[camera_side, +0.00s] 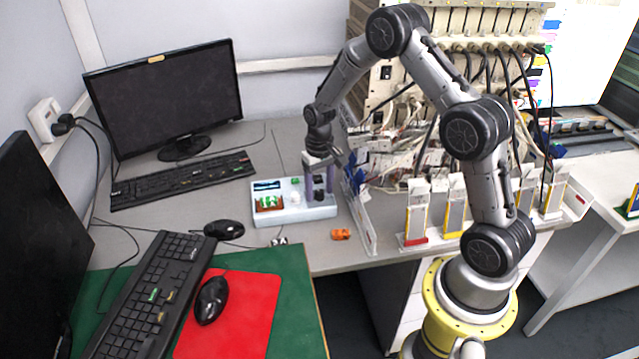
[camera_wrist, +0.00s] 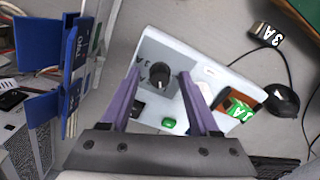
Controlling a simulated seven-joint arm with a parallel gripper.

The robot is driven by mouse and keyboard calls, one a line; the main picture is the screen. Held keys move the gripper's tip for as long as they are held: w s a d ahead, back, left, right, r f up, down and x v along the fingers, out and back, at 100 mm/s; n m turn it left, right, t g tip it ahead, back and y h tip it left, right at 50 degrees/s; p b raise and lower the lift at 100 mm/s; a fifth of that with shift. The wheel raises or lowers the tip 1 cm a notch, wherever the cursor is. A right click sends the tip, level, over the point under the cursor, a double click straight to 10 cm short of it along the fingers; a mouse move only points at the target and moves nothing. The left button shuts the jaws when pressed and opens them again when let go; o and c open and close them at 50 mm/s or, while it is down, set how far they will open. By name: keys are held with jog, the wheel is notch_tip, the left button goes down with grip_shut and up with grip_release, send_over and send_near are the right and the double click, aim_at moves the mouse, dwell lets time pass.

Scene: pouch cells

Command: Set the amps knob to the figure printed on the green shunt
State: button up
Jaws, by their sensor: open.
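The white instrument box (camera_side: 262,219) stands on the grey table, and it also shows in the wrist view (camera_wrist: 215,62). A black round knob (camera_wrist: 159,75) sits on a grey plate on the box. My gripper (camera_wrist: 160,73) is open, pointing down over the box, with one purple finger on each side of the knob and gaps visible. In the side view my gripper (camera_side: 319,188) hides part of the panel.
A green button (camera_wrist: 168,122) and a small display (camera_side: 267,186) are on the box. A black piece marked "3A" (camera_wrist: 267,33) and an orange piece (camera_side: 341,234) lie on the table. Blue clips (camera_wrist: 72,60) and cables stand close beside my gripper. Keyboards and monitors are to the left.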

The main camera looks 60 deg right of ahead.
aim_at(319, 192)
notch_tip(319, 192, up, 14)
dwell(0.5)
jog(key=shift+f, duration=0.1)
